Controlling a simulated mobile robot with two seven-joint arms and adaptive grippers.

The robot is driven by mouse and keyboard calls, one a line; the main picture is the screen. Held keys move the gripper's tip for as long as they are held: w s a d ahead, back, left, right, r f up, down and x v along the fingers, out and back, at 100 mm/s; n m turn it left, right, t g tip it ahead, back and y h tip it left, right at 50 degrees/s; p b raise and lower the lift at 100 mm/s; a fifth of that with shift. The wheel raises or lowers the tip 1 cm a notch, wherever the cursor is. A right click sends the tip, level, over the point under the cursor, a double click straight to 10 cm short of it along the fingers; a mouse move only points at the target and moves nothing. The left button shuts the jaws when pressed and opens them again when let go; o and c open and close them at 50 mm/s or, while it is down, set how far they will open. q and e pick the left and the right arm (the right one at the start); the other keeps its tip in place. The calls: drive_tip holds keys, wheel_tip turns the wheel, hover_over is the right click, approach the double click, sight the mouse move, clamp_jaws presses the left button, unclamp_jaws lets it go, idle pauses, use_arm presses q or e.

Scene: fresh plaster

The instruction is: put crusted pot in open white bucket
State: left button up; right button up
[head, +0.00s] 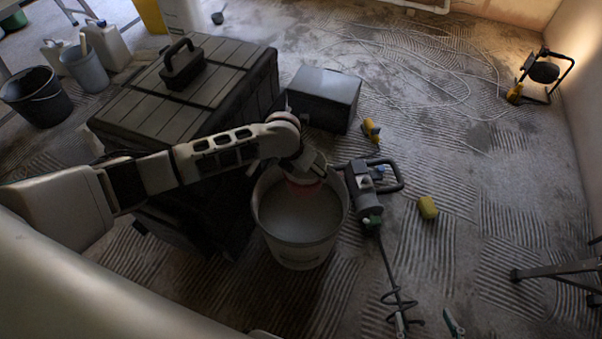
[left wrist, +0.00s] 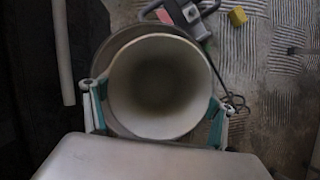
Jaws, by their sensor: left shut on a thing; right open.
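The open white bucket (head: 299,254) stands on the floor at the middle of the head view, with a grey interior. My left arm reaches over its far rim. In the left wrist view, my left gripper (left wrist: 158,112) is shut on the round, pale crusted pot (left wrist: 155,127), one teal-padded finger on each side. The pot's opening faces the camera, and the bucket's rim (left wrist: 121,42) shows around it. In the head view my wrist mostly hides the pot, so its depth relative to the rim is unclear. My right gripper (head: 428,322) is open and empty at the bottom edge.
A black toolbox stack (head: 135,105) stands left of the bucket, with a dark box (head: 324,92) behind. A mixing drill (head: 367,192) lies close on the right, near a yellow sponge (head: 427,207). A work lamp (head: 543,73) stands far right. Ridged floor at right is mostly clear.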

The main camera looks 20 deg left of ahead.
sight(301, 177)
use_arm(q)
drive_tip(key=f+m, duration=0.1)
drive_tip(key=a+f+m+h, duration=0.1)
drive_tip(key=f+m, duration=0.1)
drive_tip(key=shift+s+a+f, duration=0.1)
drive_tip(key=shift+s+f, duration=0.05)
drive_tip(key=shift+f, duration=0.05)
drive_tip(key=shift+s+f+b, duration=0.1)
drive_tip(key=shift+f+b, duration=0.3)
drive_tip(key=shift+f, duration=0.45)
wheel_tip(301, 177, down, 3)
drive_tip(key=shift+s+f+b, duration=0.1)
drive_tip(key=shift+b, duration=0.65)
drive_tip(key=shift+f+b, duration=0.45)
drive_tip(key=shift+f, duration=0.25)
drive_tip(key=shift+w+r, duration=0.15)
drive_tip(key=shift+w, duration=0.1)
drive_tip(key=o, duration=1.2)
drive_tip(key=shift+c, duration=0.2)
drive_tip(key=v, duration=1.2)
drive_tip(key=shift+w+a, duration=0.1)
use_arm(e)
drive_tip(key=shift+w+a+r+y, duration=0.15)
drive_tip(key=shift+a, duration=0.4)
drive_tip(key=shift+w+a+r+y, duration=0.1)
drive_tip(key=shift+w+a+y, duration=0.05)
drive_tip(key=shift+a, duration=0.4)
use_arm(q)
drive_tip(key=shift+r, duration=0.1)
